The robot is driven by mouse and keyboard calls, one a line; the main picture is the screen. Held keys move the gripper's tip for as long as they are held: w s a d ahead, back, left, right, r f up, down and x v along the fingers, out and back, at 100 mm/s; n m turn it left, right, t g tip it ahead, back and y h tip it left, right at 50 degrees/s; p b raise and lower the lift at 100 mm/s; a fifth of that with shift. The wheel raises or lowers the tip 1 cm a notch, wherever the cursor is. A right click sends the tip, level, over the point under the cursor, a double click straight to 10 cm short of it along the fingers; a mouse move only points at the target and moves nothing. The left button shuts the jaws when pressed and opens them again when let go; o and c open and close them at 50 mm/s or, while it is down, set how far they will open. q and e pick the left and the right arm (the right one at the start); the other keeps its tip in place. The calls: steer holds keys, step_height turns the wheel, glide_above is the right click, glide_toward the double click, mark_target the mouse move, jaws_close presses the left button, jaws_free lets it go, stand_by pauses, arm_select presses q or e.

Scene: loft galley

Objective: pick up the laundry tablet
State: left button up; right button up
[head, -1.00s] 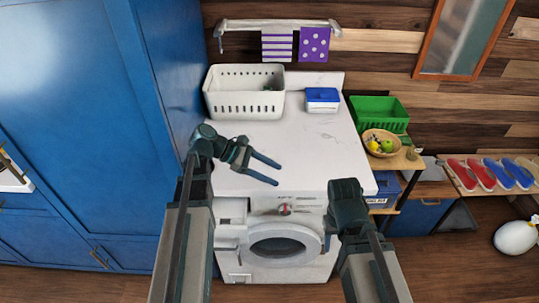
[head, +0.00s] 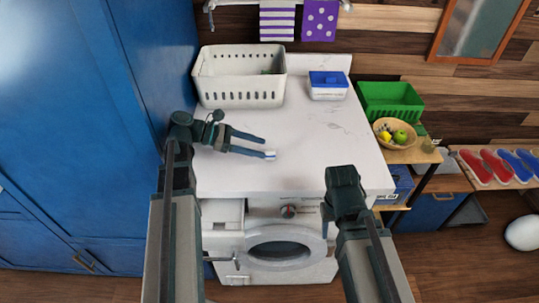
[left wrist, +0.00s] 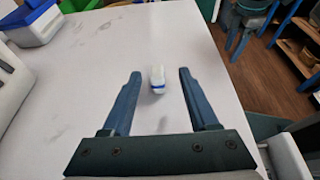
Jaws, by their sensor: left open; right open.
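The laundry tablet (head: 270,155), small and white with a blue band, lies on the white top of the washing machine. In the left wrist view the tablet (left wrist: 157,80) is between the spread fingertips, with a gap on both sides. My left gripper (head: 264,147) is open and low over the top, its fingers pointing right in the head view. My right gripper (head: 343,188) is at the machine's front edge, away from the tablet; its fingers are hard to make out.
A white perforated basket (head: 240,97) and a blue-lidded white box (head: 328,92) stand at the back of the machine top (head: 320,130). A tall blue cabinet (head: 80,110) borders the left. A green crate (head: 390,97) and fruit bowl (head: 397,142) stand at right.

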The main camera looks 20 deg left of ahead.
mark_target(279, 158)
arm_select(q)
steer(key=shift+w+a+f+b, duration=0.2)
steer(key=shift+w+f+b, duration=0.25)
steer(key=shift+f, duration=0.25)
arm_select(e)
steer(key=shift+w+a+f, duration=0.15)
steer(key=shift+w+f, duration=0.3)
steer(key=shift+f, duration=0.25)
arm_select(q)
steer(key=shift+d, duration=0.1)
steer(key=shift+s+r+b+x, duration=0.1)
steer(key=shift+b+x, duration=0.5)
steer(key=shift+x, duration=1.25)
steer(key=shift+s+r+b+x, duration=0.15)
steer(key=shift+b+x, duration=0.45)
steer(key=shift+x, duration=1.25)
steer(key=shift+w+d, duration=0.1)
steer(key=shift+d, duration=0.05)
arm_select(e)
step_height(279, 158, down, 2)
steer(key=shift+f, duration=0.15)
arm_select(q)
jaws_close()
